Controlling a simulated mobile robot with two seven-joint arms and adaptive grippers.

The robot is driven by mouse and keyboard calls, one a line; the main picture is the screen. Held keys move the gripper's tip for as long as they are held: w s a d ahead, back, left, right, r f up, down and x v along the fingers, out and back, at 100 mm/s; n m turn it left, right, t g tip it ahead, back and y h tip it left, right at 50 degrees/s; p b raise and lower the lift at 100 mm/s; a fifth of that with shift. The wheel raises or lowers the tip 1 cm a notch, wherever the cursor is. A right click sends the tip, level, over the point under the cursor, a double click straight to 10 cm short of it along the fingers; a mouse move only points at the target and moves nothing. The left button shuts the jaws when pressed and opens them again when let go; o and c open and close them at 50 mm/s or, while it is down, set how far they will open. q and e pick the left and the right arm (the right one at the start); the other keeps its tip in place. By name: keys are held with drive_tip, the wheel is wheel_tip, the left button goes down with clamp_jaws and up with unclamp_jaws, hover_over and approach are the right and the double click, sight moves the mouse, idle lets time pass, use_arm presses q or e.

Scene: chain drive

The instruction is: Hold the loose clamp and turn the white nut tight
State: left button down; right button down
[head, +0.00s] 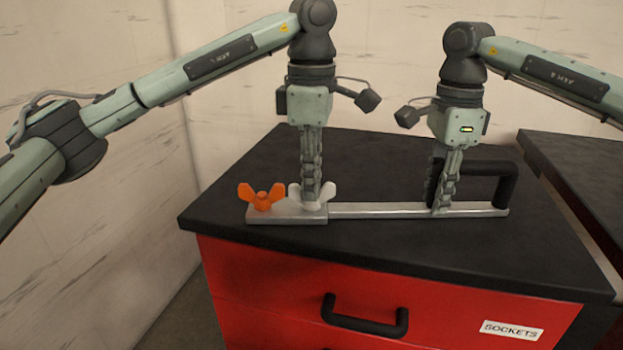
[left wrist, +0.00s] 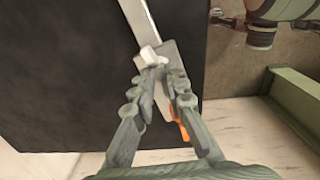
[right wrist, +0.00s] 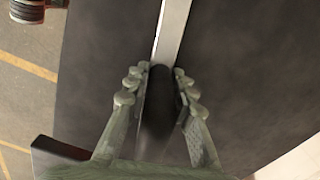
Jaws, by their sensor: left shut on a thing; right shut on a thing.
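The clamp is a flat silver bar (head: 375,210) lying along the black cabinet top, with a thicker end block at left and a black handle (head: 505,182) at right. A white wing nut (head: 296,195) and an orange wing nut (head: 262,198) sit on the block. My left gripper (head: 312,192) points down and is shut on the white nut, which also shows in the left wrist view (left wrist: 148,56). My right gripper (head: 441,200) is shut on the clamp's black handle, seen between its fingers in the right wrist view (right wrist: 158,105). The fingers partly hide both.
The clamp lies on a red cabinet (head: 270,285) with a black top (head: 400,245), a black drawer handle (head: 364,316) and a SOCKETS label (head: 513,331). Another black top (head: 590,175) stands to the right across a gap. A pale wall is behind. The top's front is clear.

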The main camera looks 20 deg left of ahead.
use_arm(q)
drive_tip(key=shift+r, duration=0.1)
idle(0.4)
drive_tip(key=c, duration=1.5)
unclamp_jaws()
drive_tip(key=shift+c, duration=0.2)
wheel_tip(320, 180, up, 12)
